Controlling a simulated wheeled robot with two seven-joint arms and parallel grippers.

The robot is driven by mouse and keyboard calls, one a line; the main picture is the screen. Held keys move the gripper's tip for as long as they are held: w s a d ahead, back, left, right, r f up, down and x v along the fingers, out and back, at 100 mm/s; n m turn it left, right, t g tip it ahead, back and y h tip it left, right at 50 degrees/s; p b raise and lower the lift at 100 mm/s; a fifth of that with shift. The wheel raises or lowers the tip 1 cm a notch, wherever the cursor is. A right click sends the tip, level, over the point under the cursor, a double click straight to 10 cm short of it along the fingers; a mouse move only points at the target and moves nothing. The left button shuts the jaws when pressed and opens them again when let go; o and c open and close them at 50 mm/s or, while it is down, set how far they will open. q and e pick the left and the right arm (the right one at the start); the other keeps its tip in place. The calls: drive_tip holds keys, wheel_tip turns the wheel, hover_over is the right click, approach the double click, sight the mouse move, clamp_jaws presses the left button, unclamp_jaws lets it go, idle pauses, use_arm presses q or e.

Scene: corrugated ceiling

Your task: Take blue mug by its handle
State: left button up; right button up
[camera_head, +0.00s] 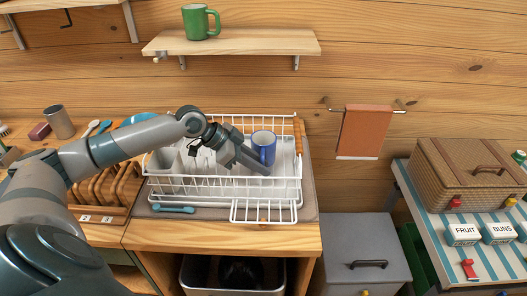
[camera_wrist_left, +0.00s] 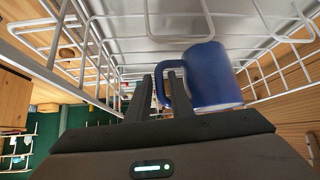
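The blue mug (camera_head: 263,146) stands upright in the white wire dish rack (camera_head: 266,216), at its back right. In the left wrist view the mug (camera_wrist_left: 213,78) fills the upper middle, with its handle (camera_wrist_left: 172,55) towards the left. My left gripper (camera_head: 256,163) reaches in from the left, low beside the mug. In the left wrist view its two dark fingers (camera_wrist_left: 160,97) stand apart, with part of the handle seen between them. I see no firm contact on the handle. My right gripper is in neither view.
The rack's wires surround the mug, and an orange strip (camera_head: 298,136) tops its right edge. A grey cup (camera_head: 59,122) and a wooden plate holder (camera_head: 100,190) stand left. A green mug (camera_head: 200,22) sits on the shelf (camera_head: 250,43) above.

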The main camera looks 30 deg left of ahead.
use_arm(q)
drive_tip(key=shift+w+d+f, duration=0.25)
drive_tip(key=shift+d+f, duration=0.05)
drive_tip(key=shift+f, duration=0.05)
clamp_jaws()
idle(0.3)
